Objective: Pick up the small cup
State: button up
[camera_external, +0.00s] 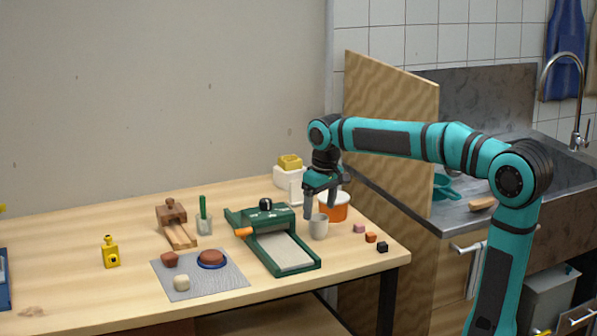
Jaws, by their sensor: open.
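The small cup (318,228) is pale grey and stands upright on the wooden table, just right of the green tray-like device. My gripper (319,208) points down with its fingers at the cup's upper part. It is open. One finger shows at the cup's left side near the rim; the other is partly hidden, and I cannot tell whether either touches the cup.
A green device with a grey bed (284,251) stands close left of the cup. An orange and white tub (335,207) is close behind it. Small cubes (371,237) lie to the right, near the table edge. A wooden panel (392,130) rises behind my arm.

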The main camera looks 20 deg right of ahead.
aim_at(318, 227)
jog(key=f, duration=0.5)
jog(key=shift+w, duration=0.3)
jog(key=shift+c, duration=0.4)
jog(key=c, duration=1.1)
